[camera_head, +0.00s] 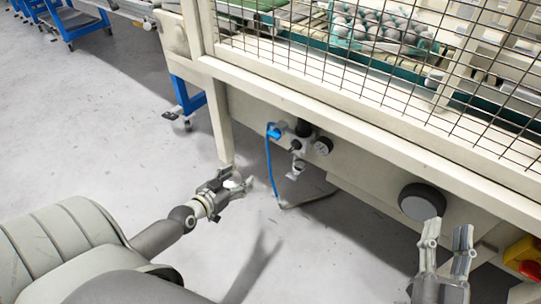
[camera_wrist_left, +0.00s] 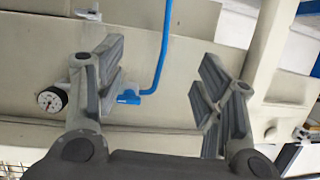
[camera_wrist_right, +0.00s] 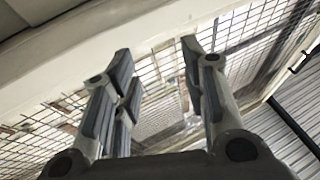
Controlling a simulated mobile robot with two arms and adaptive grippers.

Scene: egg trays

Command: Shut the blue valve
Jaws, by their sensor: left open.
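The blue valve (camera_head: 274,131) sits on the pneumatic unit under the machine's front beam, at the top of a blue hose (camera_head: 268,165). In the left wrist view the blue valve (camera_wrist_left: 129,97) shows between my open fingers, nearer the left finger in the picture. My left gripper (camera_head: 241,177) is open and empty, below and left of the valve in the head view, apart from it. My right gripper (camera_head: 447,229) is open and empty at the lower right, away from the valve. In the right wrist view only the mesh and frame show beyond its fingers.
A pressure gauge (camera_head: 324,146) is right of the valve. A black round part (camera_head: 422,202) and a red and yellow box (camera_head: 524,257) are further right. The machine's leg (camera_head: 218,120) stands left of the valve. Eggs lie behind the mesh above.

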